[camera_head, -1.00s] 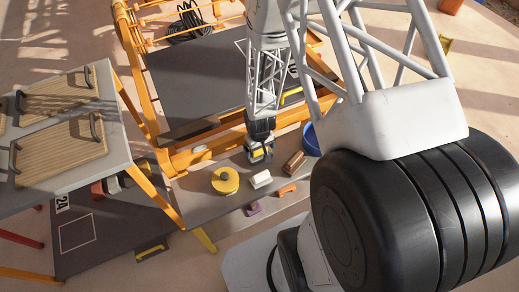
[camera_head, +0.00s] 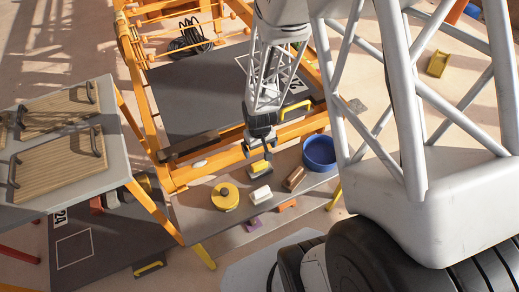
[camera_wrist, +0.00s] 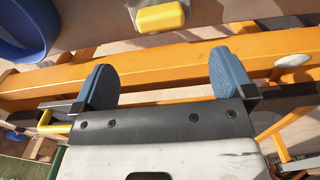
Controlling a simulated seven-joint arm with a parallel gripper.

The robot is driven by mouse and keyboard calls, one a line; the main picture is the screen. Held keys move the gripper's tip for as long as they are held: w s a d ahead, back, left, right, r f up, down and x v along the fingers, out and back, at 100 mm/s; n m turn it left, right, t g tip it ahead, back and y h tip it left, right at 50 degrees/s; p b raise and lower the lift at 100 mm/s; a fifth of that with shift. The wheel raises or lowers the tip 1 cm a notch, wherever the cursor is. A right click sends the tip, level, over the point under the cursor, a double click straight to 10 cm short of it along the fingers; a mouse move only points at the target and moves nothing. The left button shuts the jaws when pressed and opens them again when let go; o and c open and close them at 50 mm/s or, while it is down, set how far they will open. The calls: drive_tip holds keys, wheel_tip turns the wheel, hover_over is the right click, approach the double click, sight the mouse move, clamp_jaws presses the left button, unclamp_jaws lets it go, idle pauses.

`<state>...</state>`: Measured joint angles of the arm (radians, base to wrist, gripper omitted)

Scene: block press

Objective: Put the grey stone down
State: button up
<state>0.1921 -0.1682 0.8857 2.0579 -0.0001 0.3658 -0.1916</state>
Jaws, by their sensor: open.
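A small block with a yellow face and a grey part (camera_head: 260,168) rests on the dark worktop; I cannot tell for sure whether it is the grey stone. In the wrist view its yellow side (camera_wrist: 161,17) shows at the top edge, with grey behind it, partly cut off. My gripper (camera_head: 260,150) hangs just above and behind this block. In the wrist view my gripper (camera_wrist: 169,85) has its two blue-grey fingers wide apart, with nothing between them but the orange beam beyond. The block is clear of the fingers.
A yellow round piece (camera_head: 225,196), a white block (camera_head: 261,195), a brown block (camera_head: 294,178) and a blue bowl (camera_head: 320,153) stand on the worktop. The orange frame beam (camera_head: 215,161) runs beneath my gripper. A side table (camera_head: 110,158) with wooden boards is at left.

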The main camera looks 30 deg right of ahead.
idle(0.6)
wheel_tip(320, 180, up, 13)
drive_tip(key=a, duration=0.2)
drive_tip(key=s+a+r+t, duration=0.1)
drive_tip(key=s+a+r, duration=0.1)
drive_tip(key=s+r, duration=0.3)
drive_tip(key=s+a+r, duration=0.2)
drive_tip(key=s+r, duration=0.4)
drive_tip(key=r, duration=0.7)
drive_tip(key=s+a+r+t, duration=0.1)
drive_tip(key=s+a+r, duration=0.1)
drive_tip(key=s+r, duration=0.3)
wheel_tip(320, 180, up, 4)
drive_tip(key=shift+s+a+r+t, duration=0.15)
drive_tip(key=shift+s+a+t, duration=0.15)
drive_tip(key=shift+s, duration=0.1)
drive_tip(key=c, duration=0.8)
